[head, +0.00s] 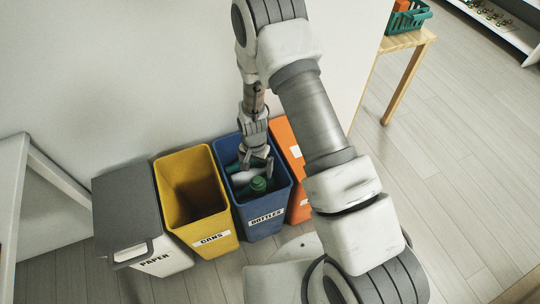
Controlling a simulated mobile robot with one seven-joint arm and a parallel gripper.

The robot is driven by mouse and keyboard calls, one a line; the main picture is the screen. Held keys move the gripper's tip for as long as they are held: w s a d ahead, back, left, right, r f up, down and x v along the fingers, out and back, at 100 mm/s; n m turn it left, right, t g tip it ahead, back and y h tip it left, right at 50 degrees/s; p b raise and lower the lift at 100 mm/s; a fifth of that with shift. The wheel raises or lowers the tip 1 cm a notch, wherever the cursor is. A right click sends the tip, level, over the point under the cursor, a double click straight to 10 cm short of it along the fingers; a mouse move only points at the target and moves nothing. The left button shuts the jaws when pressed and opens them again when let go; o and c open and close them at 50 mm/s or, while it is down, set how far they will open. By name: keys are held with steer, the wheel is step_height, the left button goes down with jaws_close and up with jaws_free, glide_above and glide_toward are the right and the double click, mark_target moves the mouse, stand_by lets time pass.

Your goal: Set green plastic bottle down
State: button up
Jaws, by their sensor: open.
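The green plastic bottle (257,186) is inside the blue bin labelled BOTTLES (266,229), near its front side. My gripper (257,168) reaches down into the same bin from above, just behind the green bottle. It is open. Whether its fingers still touch the bottle cannot be told from this view. The lower part of the bottle is hidden inside the bin. Something white, and something dark green beside the gripper, also show inside the bin.
The yellow CANS bin (211,240) stands left of the blue bin, with the grey-lidded PAPER bin (166,262) beyond it. An orange bin (297,207) stands to the right, partly behind my arm. A wall rises behind them. A wooden table (404,42) holds a green basket (411,17).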

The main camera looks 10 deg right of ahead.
steer(key=d+r+n+t, duration=0.1)
steer(key=d+r, duration=0.2)
steer(key=r, duration=1.1)
steer(key=d+r+n+t, duration=0.1)
steer(key=d+r+t, duration=0.15)
steer(key=r, duration=1.15)
steer(key=s+d+r+n+t, duration=0.1)
steer(key=s+d+r+n, duration=0.1)
steer(key=s+r, duration=0.6)
steer(key=s+d+r+n+t, duration=0.1)
steer(key=s+d+r, duration=0.4)
steer(key=s+r, duration=0.3)
steer(key=s, duration=0.2)
steer(key=shift+s+r+n, duration=0.2)
steer(key=shift+s+n, duration=0.1)
steer(key=shift+n, duration=0.1)
step_height(320, 180, up, 17)
steer(key=p, duration=1.6)
steer(key=shift+f+p, duration=0.15)
steer(key=shift+p, duration=0.2)
